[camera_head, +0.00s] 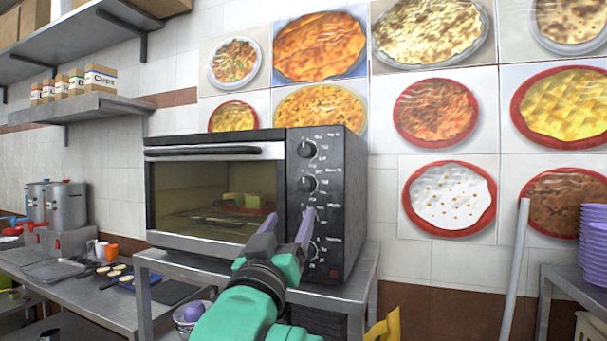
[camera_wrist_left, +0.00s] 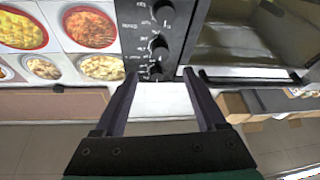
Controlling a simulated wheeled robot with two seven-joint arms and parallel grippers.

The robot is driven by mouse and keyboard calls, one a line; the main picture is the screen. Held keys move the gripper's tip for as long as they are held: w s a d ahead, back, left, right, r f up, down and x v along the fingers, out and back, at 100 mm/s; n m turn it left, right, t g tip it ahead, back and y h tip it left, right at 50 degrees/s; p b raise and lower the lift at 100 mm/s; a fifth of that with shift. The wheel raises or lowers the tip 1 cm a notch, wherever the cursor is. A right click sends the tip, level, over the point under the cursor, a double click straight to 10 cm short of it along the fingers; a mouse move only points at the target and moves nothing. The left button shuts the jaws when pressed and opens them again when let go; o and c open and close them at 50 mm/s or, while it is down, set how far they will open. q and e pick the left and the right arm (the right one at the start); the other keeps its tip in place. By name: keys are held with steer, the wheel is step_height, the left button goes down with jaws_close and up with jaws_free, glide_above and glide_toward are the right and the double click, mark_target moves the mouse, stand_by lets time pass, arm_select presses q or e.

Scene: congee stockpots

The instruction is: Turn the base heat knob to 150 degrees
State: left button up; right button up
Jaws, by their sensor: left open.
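A black oven (camera_head: 215,190) stands on a metal table, with a column of dark round knobs on its right panel (camera_head: 340,190). The upper knob (camera_head: 305,149) and the one below it (camera_head: 309,183) show clearly. The lower knobs are partly covered by my left gripper (camera_head: 289,214). That gripper is open and empty in front of the panel's lower part. In the left wrist view the knobs run in a column, with the nearest knob (camera_wrist_left: 154,72) between the fingertips, apparently apart from both. The panel labels are too small to tell which knob is the base heat one.
The oven's glass door is shut, with its handle (camera_head: 217,151) along the top. The metal table (camera_head: 365,280) is below. A grey pole (camera_head: 515,265) and purple stacked dishes (camera_head: 593,245) stand at the right. Steel pots (camera_head: 67,204) are at the left.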

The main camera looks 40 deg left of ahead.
mark_target(304, 187)
arm_select(q)
steer(key=p+x, duration=0.2)
steer(key=x, duration=0.9)
steer(key=shift+w+a+r+p, duration=0.1)
steer(key=shift+a+p, duration=0.05)
steer(key=shift+p, duration=0.15)
jaws_close()
